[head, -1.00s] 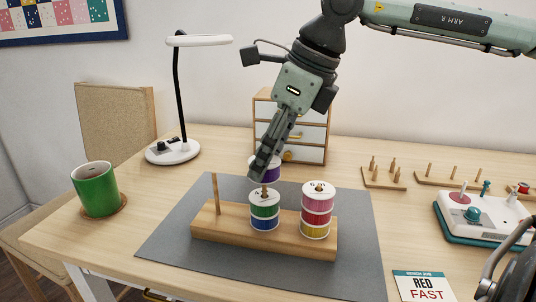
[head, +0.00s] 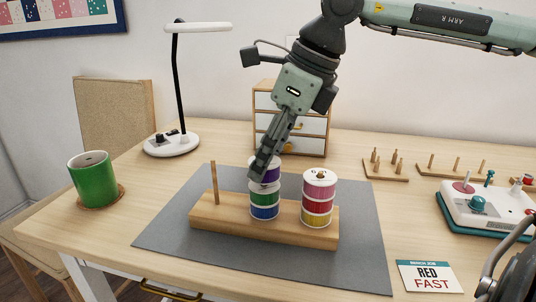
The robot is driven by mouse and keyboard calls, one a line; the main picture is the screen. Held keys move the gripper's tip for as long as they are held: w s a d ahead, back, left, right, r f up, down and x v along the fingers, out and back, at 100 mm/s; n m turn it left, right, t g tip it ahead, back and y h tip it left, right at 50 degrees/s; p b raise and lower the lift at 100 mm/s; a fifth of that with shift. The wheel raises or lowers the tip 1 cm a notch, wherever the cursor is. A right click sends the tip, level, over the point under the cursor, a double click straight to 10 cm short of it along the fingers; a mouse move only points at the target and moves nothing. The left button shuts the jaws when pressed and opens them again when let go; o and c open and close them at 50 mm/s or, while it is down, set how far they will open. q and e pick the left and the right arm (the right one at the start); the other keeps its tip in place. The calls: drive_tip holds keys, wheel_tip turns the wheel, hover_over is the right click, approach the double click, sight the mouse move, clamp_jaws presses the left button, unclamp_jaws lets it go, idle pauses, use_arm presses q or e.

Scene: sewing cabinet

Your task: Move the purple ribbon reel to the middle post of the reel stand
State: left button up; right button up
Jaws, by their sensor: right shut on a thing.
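The purple ribbon reel (head: 270,174) is at the middle post of the reel stand (head: 232,221), directly over a green reel (head: 265,198) and a blue reel (head: 265,212). It looks level and lined up with them; I cannot tell whether it rests on the green reel. My right gripper (head: 262,166) is shut on the purple reel from above and hides part of it and the post's top. The left post (head: 214,183) is bare. The right post holds a stack of pink, red and yellow reels (head: 318,198).
The stand is on a grey mat (head: 180,237). A small drawer cabinet (head: 312,126) is behind. Peg racks (head: 384,168), a joystick box (head: 480,205) and a "RED FAST" card (head: 430,277) lie right.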

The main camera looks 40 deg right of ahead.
drive_tip(key=shift+f, duration=0.15)
drive_tip(key=o, duration=1.1)
drive_tip(key=shift+c, duration=0.2)
drive_tip(key=v, duration=1.2)
drive_tip(key=shift+a, duration=0.1)
